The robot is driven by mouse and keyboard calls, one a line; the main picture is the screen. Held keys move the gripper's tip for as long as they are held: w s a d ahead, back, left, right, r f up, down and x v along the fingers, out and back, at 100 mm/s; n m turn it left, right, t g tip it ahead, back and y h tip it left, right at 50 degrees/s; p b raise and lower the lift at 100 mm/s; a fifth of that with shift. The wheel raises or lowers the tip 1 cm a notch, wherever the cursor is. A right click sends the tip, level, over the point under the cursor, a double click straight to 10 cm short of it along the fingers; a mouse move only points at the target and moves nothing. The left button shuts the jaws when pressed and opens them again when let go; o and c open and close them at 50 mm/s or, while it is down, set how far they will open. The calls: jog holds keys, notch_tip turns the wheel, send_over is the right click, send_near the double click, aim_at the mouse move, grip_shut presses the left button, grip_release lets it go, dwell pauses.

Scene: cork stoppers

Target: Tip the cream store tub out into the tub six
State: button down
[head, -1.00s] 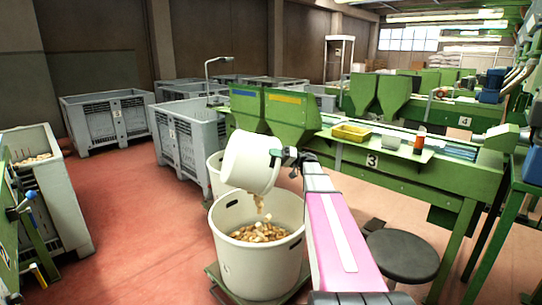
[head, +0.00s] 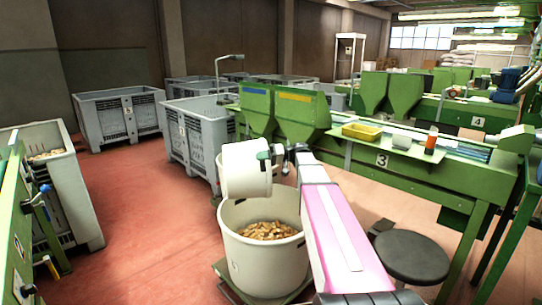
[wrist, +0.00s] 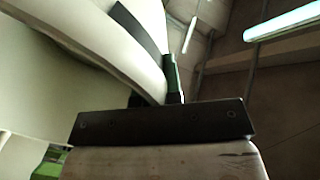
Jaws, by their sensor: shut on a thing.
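The cream store tub (head: 245,172) is held in the air above a larger cream tub (head: 265,279), which I take as tub six, though I can read no number on it. The larger tub stands upright with corks (head: 267,230) heaped inside. The held tub's mouth and inside are hidden, and no corks fall from it. My gripper (head: 284,156) is shut on its right side, at a dark fitting. In the wrist view my gripper (wrist: 172,85) is at the tub's rim, and the store tub (wrist: 75,95) fills the left.
The larger tub stands on a low green trolley (head: 223,266). A black round stool (head: 411,257) and a green bench (head: 430,188) marked 3 are to the right. Grey crates (head: 191,135) stand behind, and a pale bin of corks (head: 62,190) is left. Red floor is clear at left.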

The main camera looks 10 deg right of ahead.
aim_at(254, 158)
jog(key=shift+s+a+f+h, duration=0.1)
jog(key=shift+a+h, duration=0.7)
jog(key=shift+a, duration=0.7)
jog(key=a+h, duration=0.2)
jog(key=a, duration=0.2)
jog(key=a+h, duration=0.3)
jog(key=a, duration=0.1)
jog(key=a+r+h, duration=0.1)
jog(key=a+h, duration=0.2)
jog(key=a, duration=0.1)
jog(key=shift+a, duration=0.2)
notch_tip(254, 158, down, 6)
jog(key=a+h, duration=0.3)
jog(key=h, duration=0.5)
jog(key=shift+s+n, duration=0.15)
jog(key=shift+n, duration=0.15)
jog(key=shift+d+r, duration=0.1)
jog(key=shift+d, duration=0.05)
